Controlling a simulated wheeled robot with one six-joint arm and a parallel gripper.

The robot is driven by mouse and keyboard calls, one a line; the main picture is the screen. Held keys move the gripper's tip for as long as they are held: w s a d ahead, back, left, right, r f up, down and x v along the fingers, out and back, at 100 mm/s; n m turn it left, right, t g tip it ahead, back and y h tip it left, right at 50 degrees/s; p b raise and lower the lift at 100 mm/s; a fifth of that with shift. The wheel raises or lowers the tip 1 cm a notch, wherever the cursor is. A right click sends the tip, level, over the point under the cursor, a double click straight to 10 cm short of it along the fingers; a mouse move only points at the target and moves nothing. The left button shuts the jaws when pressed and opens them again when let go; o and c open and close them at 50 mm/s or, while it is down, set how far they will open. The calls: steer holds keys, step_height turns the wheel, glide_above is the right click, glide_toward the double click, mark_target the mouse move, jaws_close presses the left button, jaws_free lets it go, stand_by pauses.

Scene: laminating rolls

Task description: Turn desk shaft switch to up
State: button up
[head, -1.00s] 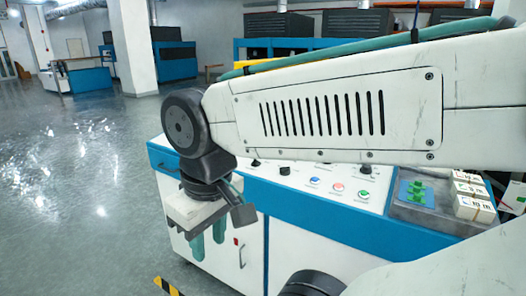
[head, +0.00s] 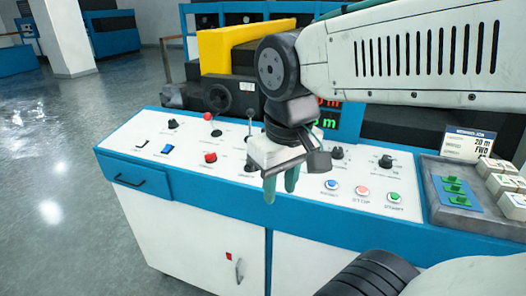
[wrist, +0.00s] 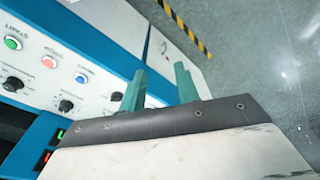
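The control desk (head: 300,196) has a white sloped panel with several knobs, levers and buttons. Labels are too small to read, so I cannot tell which control is the desk shaft switch. Candidates include a black knob (head: 173,124), a red-topped lever (head: 208,117), a tall lever (head: 250,118) and a blue rocker (head: 168,149). My gripper (head: 281,187) hangs in front of the panel's middle, its green fingers apart and empty. In the wrist view its fingers (wrist: 159,87) point toward the desk front and floor. My gripper hides part of the panel.
Blue, red and green buttons (head: 362,191) and two black knobs (head: 386,160) lie right of my gripper. A grey tray (head: 466,220) with green pieces and white boxes is at the right end. A yellow machine part (head: 238,42) stands behind. Floor at left is clear.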

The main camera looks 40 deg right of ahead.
steer(key=w+d+f, duration=0.2)
steer(key=w+d, duration=0.1)
steer(key=w, duration=0.6)
steer(key=w+d+f+m+g, duration=0.1)
steer(key=w+d, duration=0.3)
steer(key=w, duration=0.5)
steer(key=w+d+f+m+h, duration=0.1)
steer(key=w+d+f, duration=0.2)
steer(key=w, duration=0.6)
steer(key=shift+w+d+f+g, duration=0.2)
steer(key=shift+w+f+g, duration=0.05)
steer(key=shift+w+g, duration=0.1)
steer(key=f, duration=0.6)
steer(key=shift+s+d+f, duration=0.15)
steer(key=shift+d+f, duration=0.25)
jaws_close()
